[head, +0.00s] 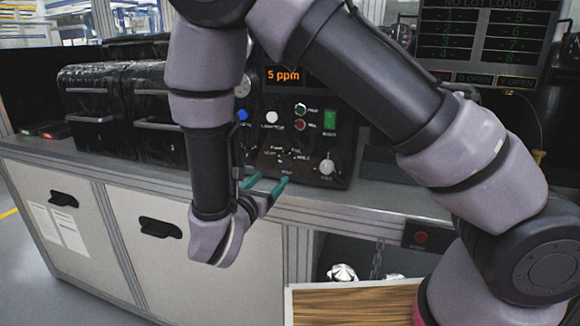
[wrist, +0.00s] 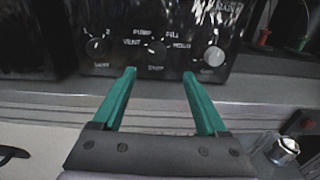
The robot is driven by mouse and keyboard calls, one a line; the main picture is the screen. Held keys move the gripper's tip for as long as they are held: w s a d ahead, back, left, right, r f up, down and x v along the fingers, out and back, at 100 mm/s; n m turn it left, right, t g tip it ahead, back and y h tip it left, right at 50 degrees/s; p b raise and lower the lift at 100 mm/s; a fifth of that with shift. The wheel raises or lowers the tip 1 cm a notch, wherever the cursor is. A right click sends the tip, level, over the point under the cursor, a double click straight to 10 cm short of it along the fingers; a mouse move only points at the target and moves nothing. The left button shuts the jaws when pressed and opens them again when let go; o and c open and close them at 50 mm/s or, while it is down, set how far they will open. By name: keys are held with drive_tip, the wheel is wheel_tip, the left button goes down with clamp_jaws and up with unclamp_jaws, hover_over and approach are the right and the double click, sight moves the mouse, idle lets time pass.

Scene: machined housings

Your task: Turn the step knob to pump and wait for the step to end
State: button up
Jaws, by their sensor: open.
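The step knob (wrist: 156,49) is a small black knob on the black control panel, with the labels VENT, PUMP, FILL and HOLD around it. A pale mark on it seems to lie on the VENT side, but blur keeps me from being sure. In the head view the step knob (head: 287,158) sits low on the panel, under an orange "5 ppm" display (head: 284,75). My gripper (wrist: 160,73) is open and empty, its green fingers pointing at the panel, just short of and below the knob. In the head view my gripper (head: 266,183) is at the bench's front edge.
A silver knob (wrist: 213,57) is right of the step knob and another black knob (wrist: 97,47) is left. Lit buttons (head: 300,110) and a green switch (head: 330,122) sit higher. A lot board (head: 485,40) hangs right.

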sight(284, 163)
drive_tip(key=x, duration=1)
drive_tip(key=shift+w+a+f, duration=0.15)
drive_tip(key=shift+w+a, duration=0.05)
drive_tip(key=shift+w, duration=0.15)
clamp_jaws()
